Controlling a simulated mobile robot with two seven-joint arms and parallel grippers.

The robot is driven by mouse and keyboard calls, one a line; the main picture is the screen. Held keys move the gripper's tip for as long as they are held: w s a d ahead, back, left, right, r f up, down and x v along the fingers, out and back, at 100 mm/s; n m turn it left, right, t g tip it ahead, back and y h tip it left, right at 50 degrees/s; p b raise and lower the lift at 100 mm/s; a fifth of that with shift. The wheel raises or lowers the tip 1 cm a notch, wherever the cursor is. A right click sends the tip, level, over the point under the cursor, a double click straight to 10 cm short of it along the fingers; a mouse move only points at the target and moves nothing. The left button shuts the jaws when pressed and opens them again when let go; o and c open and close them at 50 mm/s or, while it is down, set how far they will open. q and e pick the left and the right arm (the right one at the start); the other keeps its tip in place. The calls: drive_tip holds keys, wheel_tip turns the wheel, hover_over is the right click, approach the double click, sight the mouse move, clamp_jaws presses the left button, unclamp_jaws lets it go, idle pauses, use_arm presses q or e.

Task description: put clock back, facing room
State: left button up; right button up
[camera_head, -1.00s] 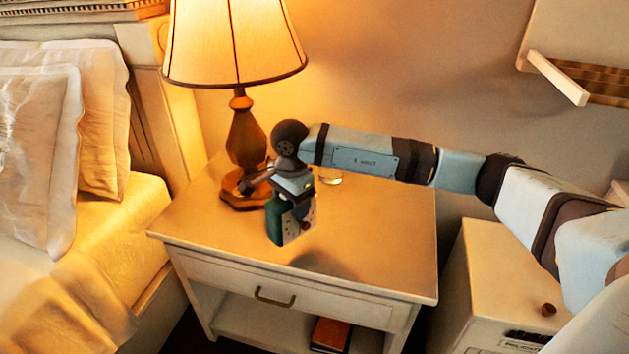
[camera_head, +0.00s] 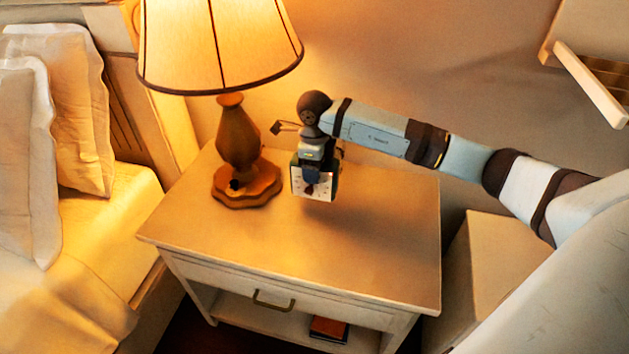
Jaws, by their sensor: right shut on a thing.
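The clock (camera_head: 314,187) is a small dark green box with a pale face. My right gripper (camera_head: 315,172) is shut on it from above, over the back half of the nightstand (camera_head: 352,256), to the right of the lamp. The clock's pale face is turned toward the camera, and a dark green side shows at its right edge. It appears to hang just above the nightstand top; I cannot tell for sure whether its bottom touches. The fingers cover part of the face. My left gripper is not in view.
A lit lamp (camera_head: 239,150) with a wooden base stands on the nightstand, close left of the clock. The nightstand's front and right are clear. The bed (camera_head: 85,240) is at left, a pale box (camera_head: 478,258) at right. A book (camera_head: 328,328) lies on the lower shelf.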

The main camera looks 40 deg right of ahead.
drive_tip(key=shift+f, duration=2.1)
drive_tip(key=o, duration=1.2)
drive_tip(key=shift+f, duration=0.15)
